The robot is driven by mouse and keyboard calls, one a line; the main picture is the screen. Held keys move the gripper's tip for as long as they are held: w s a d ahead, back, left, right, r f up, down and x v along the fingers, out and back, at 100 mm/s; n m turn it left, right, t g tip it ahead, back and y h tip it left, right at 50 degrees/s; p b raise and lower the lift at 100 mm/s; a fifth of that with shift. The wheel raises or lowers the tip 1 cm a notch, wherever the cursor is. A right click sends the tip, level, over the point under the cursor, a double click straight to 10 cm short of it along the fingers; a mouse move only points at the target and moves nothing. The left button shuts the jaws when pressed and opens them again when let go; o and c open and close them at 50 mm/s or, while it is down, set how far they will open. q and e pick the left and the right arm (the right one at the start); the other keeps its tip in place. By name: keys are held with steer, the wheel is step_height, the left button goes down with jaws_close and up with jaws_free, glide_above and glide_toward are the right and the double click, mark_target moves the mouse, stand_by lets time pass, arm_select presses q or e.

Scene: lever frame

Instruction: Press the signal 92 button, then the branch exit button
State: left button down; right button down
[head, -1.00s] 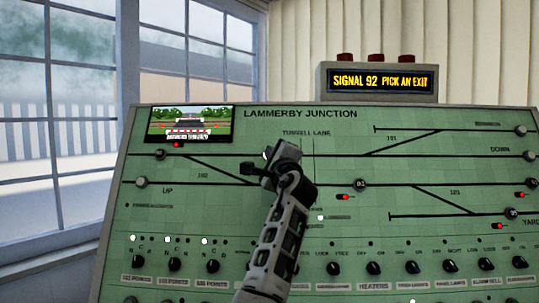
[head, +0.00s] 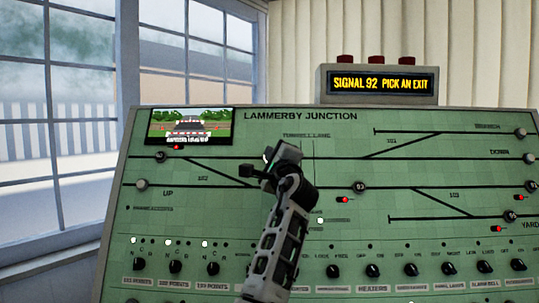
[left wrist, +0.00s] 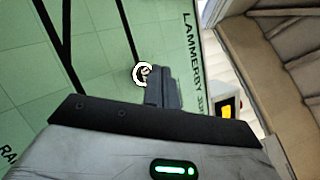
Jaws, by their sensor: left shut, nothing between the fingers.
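The green Lammerby Junction panel (head: 330,135) fills the middle of the head view. My left gripper (head: 266,165) is shut and empty in front of its upper middle. In the left wrist view a button with a lit white ring (left wrist: 142,74) sits just beside the shut fingertips (left wrist: 160,88); it seems to be the signal 92 button, mostly hidden behind my gripper in the head view. I cannot tell whether the fingers touch it. The branch exit button (head: 520,132) is a grey round knob at the upper right, by the BRANCH label. My right gripper is not in view.
A display (head: 382,85) above the panel reads "SIGNAL 92 PICK AN EXIT". The down exit button (head: 529,158) sits just below the branch one. Rows of black rotary knobs (head: 333,271) line the lower panel. A small screen (head: 190,126) is at upper left.

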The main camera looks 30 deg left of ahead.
arm_select(q)
steer(key=s+p, duration=0.1)
steer(key=s+d+r+p, duration=0.2)
steer(key=shift+s+d+r, duration=0.15)
steer(key=shift+s, duration=0.25)
stand_by(2.5)
